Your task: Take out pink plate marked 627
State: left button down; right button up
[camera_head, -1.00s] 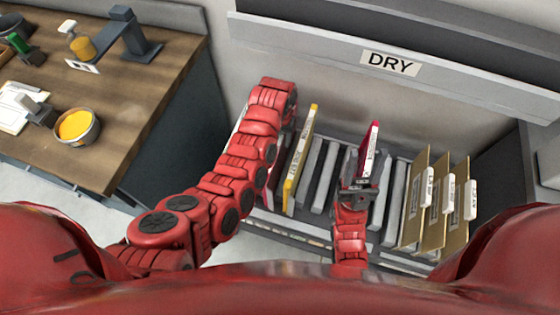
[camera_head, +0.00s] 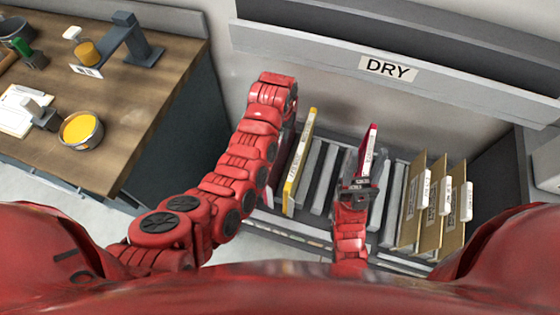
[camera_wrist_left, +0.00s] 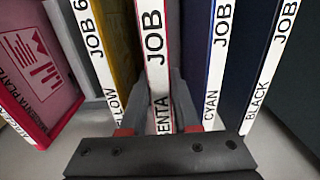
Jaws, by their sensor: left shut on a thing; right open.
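My left gripper (camera_wrist_left: 155,118) is shut on a thin pink plate (camera_wrist_left: 155,50) with a white edge label reading "JOB" and part of "MAGENTA". The rest of that label is hidden by the gripper. In the head view my left arm (camera_head: 240,160) hides the gripper and most of this plate. Another pink plate (camera_head: 367,150) stands upright further right at my right gripper (camera_head: 356,190), which is open. In the left wrist view a pink face reading "MAGENTA PLATE" (camera_wrist_left: 35,65) stands at the left. I cannot read 627 on any plate.
A yellow plate (camera_head: 299,165) stands close to the held one; cyan (camera_wrist_left: 210,70) and black (camera_wrist_left: 265,75) plates stand on its other side. Grey dividers (camera_head: 325,175) and tan folders (camera_head: 437,200) fill the rack below the DRY sign (camera_head: 388,69). A wooden counter (camera_head: 130,120) is at left.

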pick_arm(q)
notch_tip(320, 180, up, 7)
jog(key=p, duration=0.2)
jog(key=shift+r+p, duration=0.15)
jog(key=shift+p, duration=0.2)
